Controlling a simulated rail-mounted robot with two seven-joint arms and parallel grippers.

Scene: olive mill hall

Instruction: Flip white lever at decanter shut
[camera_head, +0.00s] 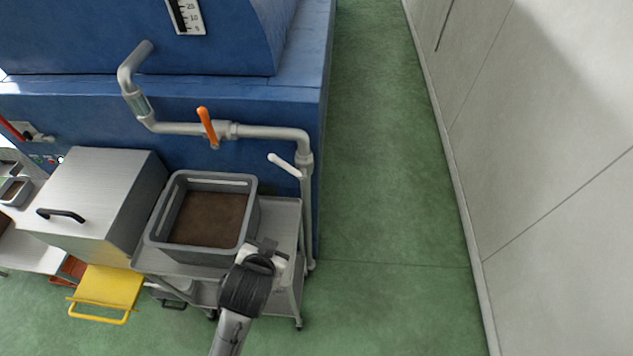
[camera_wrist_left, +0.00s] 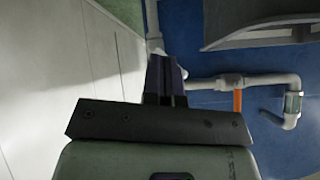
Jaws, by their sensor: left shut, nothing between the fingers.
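The white lever (camera_head: 284,164) sits at the right-hand valve of the grey pipe (camera_head: 268,132), in the head view. It slants up and to the left from the vertical pipe run, standing clear of it. My left gripper (camera_head: 268,244) is below the lever and apart from it, over the cart's near edge. My right gripper is not in view.
An orange lever (camera_head: 207,126) sits on the horizontal pipe, left of the white one. A grey crate (camera_head: 154,239) with brown contents stands on the cart (camera_head: 288,222) beneath. The blue decanter (camera_head: 200,95) is behind. Green floor (camera_head: 385,180) is free to the right, up to a pale wall (camera_head: 550,150).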

